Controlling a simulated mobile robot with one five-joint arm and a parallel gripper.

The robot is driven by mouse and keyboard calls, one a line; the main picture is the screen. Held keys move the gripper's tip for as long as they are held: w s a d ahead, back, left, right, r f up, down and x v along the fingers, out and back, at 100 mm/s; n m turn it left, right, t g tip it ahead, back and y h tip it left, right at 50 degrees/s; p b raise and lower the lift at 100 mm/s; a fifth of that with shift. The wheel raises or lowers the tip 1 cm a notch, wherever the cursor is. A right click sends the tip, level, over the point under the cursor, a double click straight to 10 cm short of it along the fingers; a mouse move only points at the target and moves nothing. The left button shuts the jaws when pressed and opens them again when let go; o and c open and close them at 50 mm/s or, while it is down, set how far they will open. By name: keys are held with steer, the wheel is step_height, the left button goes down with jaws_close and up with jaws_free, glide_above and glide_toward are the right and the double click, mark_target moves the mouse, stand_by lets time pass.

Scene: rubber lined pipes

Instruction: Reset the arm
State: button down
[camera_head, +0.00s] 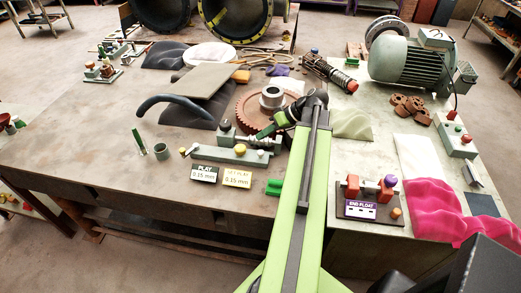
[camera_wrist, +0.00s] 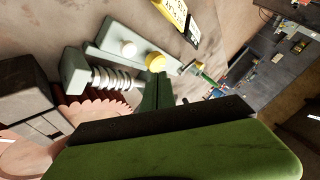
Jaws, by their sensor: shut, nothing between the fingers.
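My green arm runs up the middle of the head view and bends left at a black joint. My gripper (camera_head: 258,136) is close above or beside a grey-green fixture (camera_head: 232,153) on the workbench (camera_head: 110,160); I cannot tell if they touch. In the wrist view my gripper (camera_wrist: 158,82) shows green fingers together, with nothing held.
A reddish gear (camera_head: 252,112) stands behind my gripper. A green motor (camera_head: 408,62) is at the back right, with an end-float block (camera_head: 360,207) at the front right. Two labels (camera_head: 204,174) lie before the fixture. The bench's left front is mostly clear.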

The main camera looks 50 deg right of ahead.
stand_by(0.6)
steer(key=w+a+f+n+g+y, duration=0.15)
steer(key=w+a, duration=0.25)
steer(key=a, duration=0.5)
steer(key=w+a+n+g, duration=0.1)
steer(key=w+a+n, duration=0.1)
steer(key=w+a, duration=0.45)
steer(key=w+a+n+g, duration=0.2)
steer(key=w+a, duration=0.1)
steer(key=a, duration=0.7)
steer(key=s+a+f+n+g+h, duration=0.1)
steer(key=a+f+g+h, duration=0.15)
steer(key=a, duration=0.75)
steer(key=s+a+f+g+h, duration=0.1)
steer(key=a+f+h, duration=0.15)
steer(key=a, duration=0.75)
steer(key=d+m, duration=0.1)
steer(key=d+m+h, duration=0.1)
steer(key=d+m, duration=0.1)
steer(key=d+m+h, duration=0.1)
steer(key=d+m, duration=0.1)
steer(key=shift+s+f+t, duration=0.1)
steer(key=shift+f+t, duration=0.3)
